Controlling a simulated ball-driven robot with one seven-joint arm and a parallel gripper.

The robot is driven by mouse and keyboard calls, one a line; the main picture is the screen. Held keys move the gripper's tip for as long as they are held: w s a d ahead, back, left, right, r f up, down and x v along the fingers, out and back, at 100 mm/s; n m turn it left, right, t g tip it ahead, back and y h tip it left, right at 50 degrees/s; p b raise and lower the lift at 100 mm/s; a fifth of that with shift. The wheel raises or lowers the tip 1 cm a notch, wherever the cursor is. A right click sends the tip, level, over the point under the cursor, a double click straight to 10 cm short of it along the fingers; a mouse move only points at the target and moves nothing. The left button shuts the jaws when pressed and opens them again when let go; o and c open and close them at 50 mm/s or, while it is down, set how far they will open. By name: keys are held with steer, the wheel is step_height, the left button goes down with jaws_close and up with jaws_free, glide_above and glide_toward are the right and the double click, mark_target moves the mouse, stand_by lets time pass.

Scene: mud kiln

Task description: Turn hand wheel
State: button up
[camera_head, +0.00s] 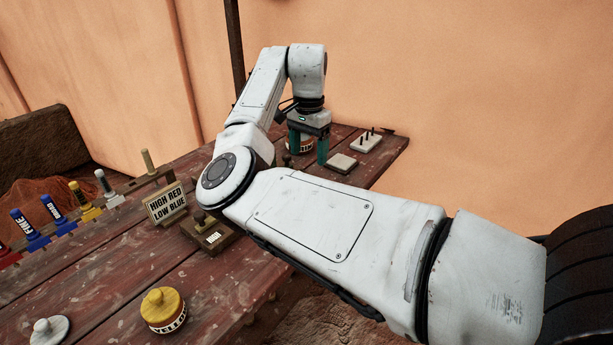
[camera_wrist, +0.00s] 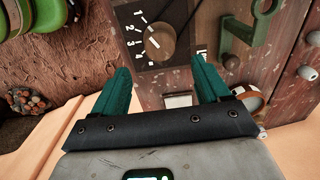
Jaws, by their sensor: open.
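My gripper (camera_head: 308,158) points down over the far end of the wooden table, its two teal fingers apart. In the wrist view my gripper (camera_wrist: 161,66) is open with nothing held between the fingers. Ahead of it is a dark panel with numbers and a round brown knob (camera_wrist: 160,41). A green crank-like handle (camera_wrist: 238,32) is to the right of the knob. I cannot tell for certain which part is the hand wheel; none shows clearly in the head view, where my arm hides part of the table.
The table (camera_head: 110,268) carries a yellow-lidded jar (camera_head: 163,309), a sign (camera_head: 166,204) and a row of coloured tubes (camera_head: 57,215). A pale pad (camera_head: 341,163) and a pegged plate (camera_head: 367,143) lie right of my gripper. An orange wall (camera_head: 480,90) stands behind.

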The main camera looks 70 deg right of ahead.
step_height(320, 180, down, 7)
steer(key=shift+f, duration=0.2)
stand_by(0.3)
steer(key=c, duration=1)
